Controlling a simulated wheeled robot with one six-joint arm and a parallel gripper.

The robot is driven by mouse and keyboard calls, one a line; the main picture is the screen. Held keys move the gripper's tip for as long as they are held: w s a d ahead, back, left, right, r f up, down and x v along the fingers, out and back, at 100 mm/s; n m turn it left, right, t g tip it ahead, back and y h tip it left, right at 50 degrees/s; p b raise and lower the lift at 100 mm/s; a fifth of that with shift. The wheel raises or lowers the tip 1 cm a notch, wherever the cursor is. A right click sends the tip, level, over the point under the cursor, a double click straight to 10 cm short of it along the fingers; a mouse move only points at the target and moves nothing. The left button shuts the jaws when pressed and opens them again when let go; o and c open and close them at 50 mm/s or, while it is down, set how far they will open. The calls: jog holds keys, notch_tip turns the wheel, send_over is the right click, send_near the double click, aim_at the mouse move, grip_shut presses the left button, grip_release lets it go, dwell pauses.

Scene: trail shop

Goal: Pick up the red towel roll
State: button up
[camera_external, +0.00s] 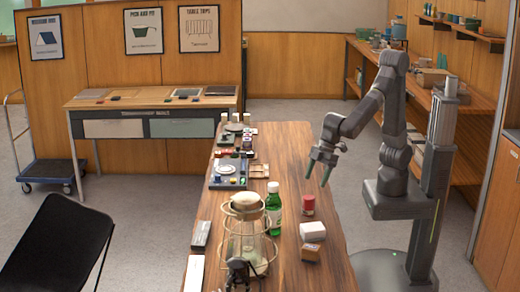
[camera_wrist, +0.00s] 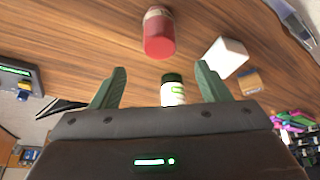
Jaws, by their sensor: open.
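The red towel roll (camera_external: 308,204) stands upright on the wooden table (camera_external: 290,150), to the right of the green bottle (camera_external: 273,210). In the wrist view the red roll (camera_wrist: 159,35) appears at the top centre, beyond my fingertips. My gripper (camera_external: 318,176) is open and empty, above the table and up from the roll in the external view. In the wrist view its two green fingers (camera_wrist: 162,72) are spread wide, with bare wood and the bottle (camera_wrist: 173,92) showing between them. The roll is apart from both fingers.
A white box (camera_external: 312,231) and a small tan box (camera_external: 310,252) stand close in front of the roll. A wire-framed glass lantern (camera_external: 246,235) stands left of the bottle. Trays with small items (camera_external: 228,172) line the left edge. The table's far right part is clear.

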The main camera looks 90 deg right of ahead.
aim_at(310, 197)
jog(key=x, duration=0.6)
jog(key=shift+f, duration=0.1)
jog(key=shift+x, duration=2.6)
jog(key=shift+s+d+f, duration=0.1)
jog(key=shift+s, duration=0.05)
jog(key=shift+c, duration=0.2)
jog(key=c, duration=1.1)
